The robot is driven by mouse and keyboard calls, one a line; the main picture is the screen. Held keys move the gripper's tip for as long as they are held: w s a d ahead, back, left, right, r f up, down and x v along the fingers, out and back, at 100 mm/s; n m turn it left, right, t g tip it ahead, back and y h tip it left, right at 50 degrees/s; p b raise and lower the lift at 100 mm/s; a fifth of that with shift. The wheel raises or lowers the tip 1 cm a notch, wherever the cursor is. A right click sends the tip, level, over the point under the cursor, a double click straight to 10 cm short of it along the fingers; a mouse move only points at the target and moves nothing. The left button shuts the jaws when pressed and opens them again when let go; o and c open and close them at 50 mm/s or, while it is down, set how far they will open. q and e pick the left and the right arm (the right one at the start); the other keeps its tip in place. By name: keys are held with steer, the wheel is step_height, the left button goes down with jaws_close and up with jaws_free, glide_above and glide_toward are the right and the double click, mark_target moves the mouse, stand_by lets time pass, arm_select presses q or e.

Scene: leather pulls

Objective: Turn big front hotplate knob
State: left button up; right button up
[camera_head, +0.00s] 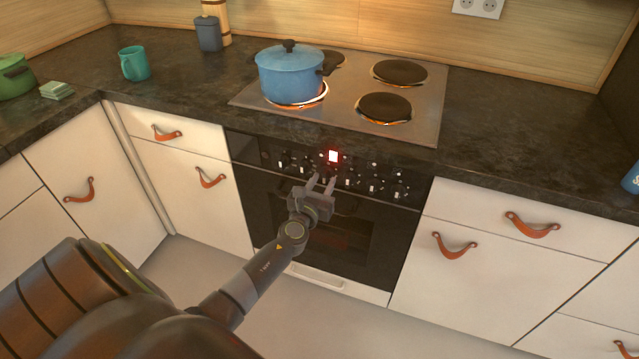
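The black control panel (268,157) of the oven has a row of small knobs with white marks, including a left knob (283,164) and a right knob (398,191). My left gripper (323,181) is in front of the middle of the row. Its two fingers are apart and point at the panel; they partly hide a knob there, and I cannot tell whether they touch it. The front left hotplate (322,97) glows orange under a blue pot (290,76). My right gripper is not in view.
The front right hotplate (384,108) and back right hotplate (399,73) show orange rims. The oven door (262,205) is below the panel. Cabinets with leather pulls (455,246) flank the oven. A teal mug (134,63) stands on the dark counter.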

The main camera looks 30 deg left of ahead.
arm_select(q)
steer(key=v, duration=1.7)
steer(key=shift+s+b, duration=0.25)
steer(key=shift+b, duration=0.1)
steer(key=shift+a, duration=0.1)
steer(key=s+f+n+g+p, duration=0.1)
steer(key=s+f+n+g, duration=0.2)
steer(key=f+n, duration=0.35)
steer(key=s+a+f+n+g+h+p, duration=0.15)
steer(key=s+f+n, duration=0.25)
steer(key=f, duration=0.6)
steer(key=s+f+n+g+y, duration=0.1)
steer(key=s+f+n+g, duration=0.3)
steer(key=f, duration=0.5)
steer(key=s+d+f+n+g+h, duration=0.1)
steer(key=s+f+n+g, duration=0.1)
steer(key=s+f+n, duration=0.2)
steer(key=s+d+f+n+g+h+p, duration=0.1)
steer(key=s+d+f+n+g, duration=0.1)
steer(key=s+f+n, duration=0.3)
steer(key=s+d+f+n+g+h+p, duration=0.1)
steer(key=s+f+n, duration=0.4)
steer(key=s+n, duration=0.5)
steer(key=s+d+g, duration=0.1)
steer(key=s+g, duration=0.1)
steer(key=s, duration=0.4)
steer(key=shift+g, duration=0.35)
steer(key=shift+f, duration=0.15)
